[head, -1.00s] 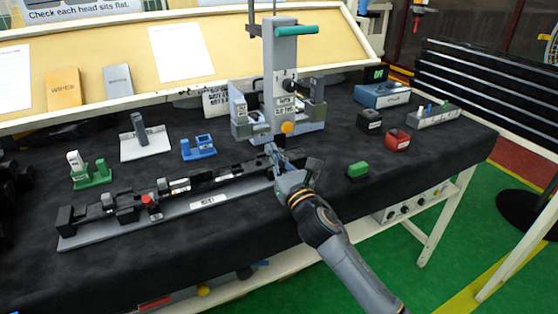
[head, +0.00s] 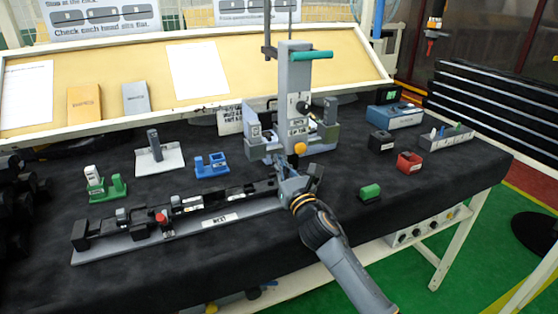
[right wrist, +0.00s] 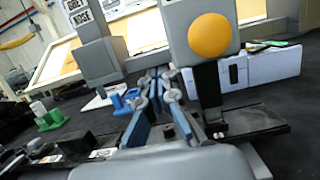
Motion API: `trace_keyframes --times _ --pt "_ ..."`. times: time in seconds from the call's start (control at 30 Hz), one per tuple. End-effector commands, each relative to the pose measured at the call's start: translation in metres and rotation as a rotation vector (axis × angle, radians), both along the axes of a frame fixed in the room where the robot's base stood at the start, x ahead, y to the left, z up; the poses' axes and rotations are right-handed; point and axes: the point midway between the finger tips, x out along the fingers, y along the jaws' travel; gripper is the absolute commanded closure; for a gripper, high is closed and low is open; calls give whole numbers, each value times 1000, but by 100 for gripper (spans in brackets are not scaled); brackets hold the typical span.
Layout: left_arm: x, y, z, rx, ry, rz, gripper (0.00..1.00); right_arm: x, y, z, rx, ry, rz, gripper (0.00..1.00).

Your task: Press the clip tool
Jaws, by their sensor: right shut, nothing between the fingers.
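The clip tool (head: 297,95) is a grey upright press with a green handle (head: 309,55) at its upper right. A yellow-orange knob (head: 300,148) sits low on its front; the knob (right wrist: 210,35) looms large in the right wrist view. My right gripper (head: 284,165) is in front of the tool's base, just below and left of the knob. In the right wrist view its fingers (right wrist: 158,84) are shut and empty, left of and below the knob. I cannot tell whether they touch the tool. My left gripper is not in view.
A long grey rail fixture (head: 180,232) with black clamps and a red knob lies left of my gripper. Blue (head: 211,167) and green (head: 108,188) stands are behind it. A green block (head: 370,192), red box (head: 409,163) and black box (head: 380,142) stand to the right on black cloth.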

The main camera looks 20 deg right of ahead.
Motion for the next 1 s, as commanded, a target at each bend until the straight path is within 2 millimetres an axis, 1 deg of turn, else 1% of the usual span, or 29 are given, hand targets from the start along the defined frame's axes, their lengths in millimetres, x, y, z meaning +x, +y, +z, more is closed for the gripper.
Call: trace_keyframes --times 0.03,0.17,0.6,0.8,1.0 --pt "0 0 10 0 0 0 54 0 0 16 -1 -9 1 100" --pt "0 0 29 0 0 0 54 0 -1 38 -1 -13 1 100" --pt "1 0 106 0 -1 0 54 0 -1 123 -1 -14 1 100" --pt "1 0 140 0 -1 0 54 0 -1 159 -1 -14 1 100" --pt "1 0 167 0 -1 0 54 0 -1 189 -1 -14 1 100"
